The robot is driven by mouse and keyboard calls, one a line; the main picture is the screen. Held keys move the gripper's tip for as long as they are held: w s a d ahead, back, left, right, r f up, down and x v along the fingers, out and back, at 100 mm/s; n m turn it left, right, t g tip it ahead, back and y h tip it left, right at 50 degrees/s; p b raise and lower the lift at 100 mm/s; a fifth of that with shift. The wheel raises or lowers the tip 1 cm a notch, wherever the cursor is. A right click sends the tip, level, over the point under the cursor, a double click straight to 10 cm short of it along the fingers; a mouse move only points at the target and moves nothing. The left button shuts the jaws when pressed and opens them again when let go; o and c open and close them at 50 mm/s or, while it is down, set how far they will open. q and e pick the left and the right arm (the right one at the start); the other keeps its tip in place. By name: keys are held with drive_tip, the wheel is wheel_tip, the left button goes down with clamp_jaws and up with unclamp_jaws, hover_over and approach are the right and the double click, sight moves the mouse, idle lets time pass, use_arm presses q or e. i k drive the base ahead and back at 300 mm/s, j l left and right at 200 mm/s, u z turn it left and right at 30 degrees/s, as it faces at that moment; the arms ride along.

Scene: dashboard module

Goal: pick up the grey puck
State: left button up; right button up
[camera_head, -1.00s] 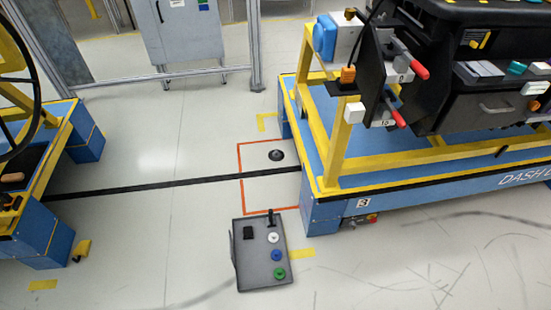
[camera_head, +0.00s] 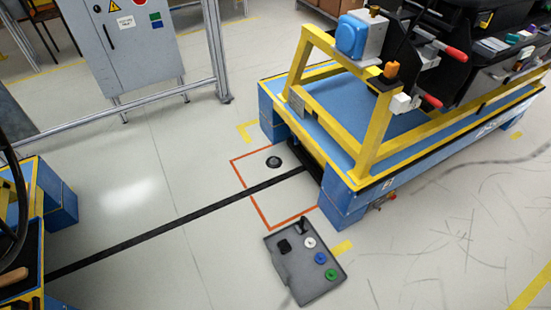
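A small dark grey round puck (camera_head: 274,162) lies on the pale floor. It sits inside an orange-red outlined rectangle (camera_head: 235,174), near its far edge and beyond the black floor stripe. Nothing touches it from above. Neither of my grippers shows in the head view, so their state and their distance to the puck cannot be seen.
A grey tray-like panel (camera_head: 298,282) with a black block and white, blue and green discs lies nearer. A blue and yellow dashboard cart (camera_head: 345,203) stands right of the puck. A grey cabinet (camera_head: 130,50) stands behind a metal rail. Floor left of the rectangle is clear.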

sight(274, 161)
drive_tip(key=i+j+z, duration=0.3)
drive_tip(key=i+j, duration=0.2)
drive_tip(key=j, duration=0.2)
drive_tip(key=i+j+z, duration=0.15)
drive_tip(key=j, duration=0.25)
drive_tip(key=i+j+z, duration=0.2)
drive_tip(key=j, duration=0.2)
